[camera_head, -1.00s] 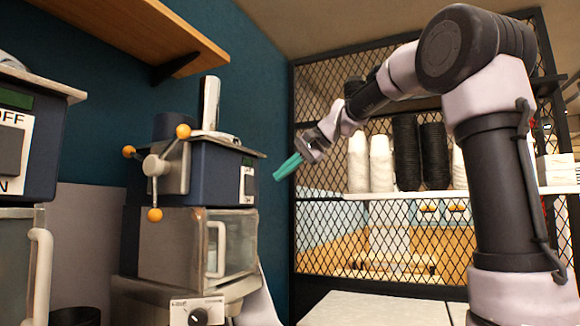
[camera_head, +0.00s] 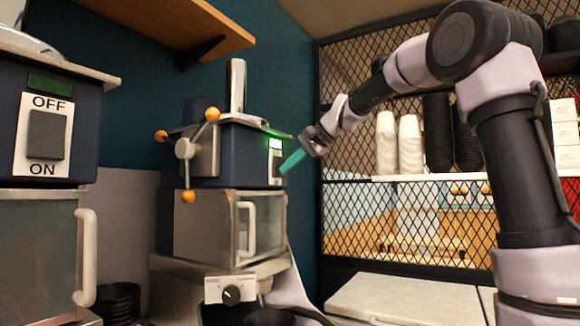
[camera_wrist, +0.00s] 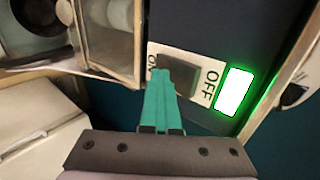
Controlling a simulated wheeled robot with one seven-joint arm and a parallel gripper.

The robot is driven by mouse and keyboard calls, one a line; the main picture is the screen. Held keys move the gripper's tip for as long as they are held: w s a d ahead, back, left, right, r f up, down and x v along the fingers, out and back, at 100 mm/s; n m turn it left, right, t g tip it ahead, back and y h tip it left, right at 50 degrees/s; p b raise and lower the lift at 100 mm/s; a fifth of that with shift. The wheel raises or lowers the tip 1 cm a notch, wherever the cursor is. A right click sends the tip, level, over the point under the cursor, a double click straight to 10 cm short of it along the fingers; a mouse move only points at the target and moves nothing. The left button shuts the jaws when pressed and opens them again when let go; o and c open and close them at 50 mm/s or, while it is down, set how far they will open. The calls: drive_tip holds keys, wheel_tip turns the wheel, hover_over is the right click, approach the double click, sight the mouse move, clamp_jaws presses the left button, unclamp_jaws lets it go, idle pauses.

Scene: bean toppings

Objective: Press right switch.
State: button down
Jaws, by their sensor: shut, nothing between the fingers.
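The right machine (camera_head: 225,150) is dark blue with a steel front and orange-knobbed handle. Its switch (camera_head: 275,166) is a dark rocker on a white plate at the right of its front. A green light (camera_head: 275,143) above the switch is lit. My gripper (camera_head: 284,171) has its green fingers shut and empty, with the tips at the switch. In the wrist view the fingertips (camera_wrist: 160,75) lie against or just in front of the dark rocker (camera_wrist: 180,74), over its ON half; exact contact is hard to tell. The OFF label and glowing light (camera_wrist: 234,92) are beside it.
A left machine (camera_head: 45,130) carries a similar OFF/ON switch (camera_head: 46,134), with its indicator (camera_head: 50,84) unlit. A black mesh partition (camera_head: 350,220) and shelf with stacked cups (camera_head: 410,145) stand behind my arm. A wooden shelf (camera_head: 170,20) hangs above.

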idle(0.3)
drive_tip(key=shift+r, duration=0.85)
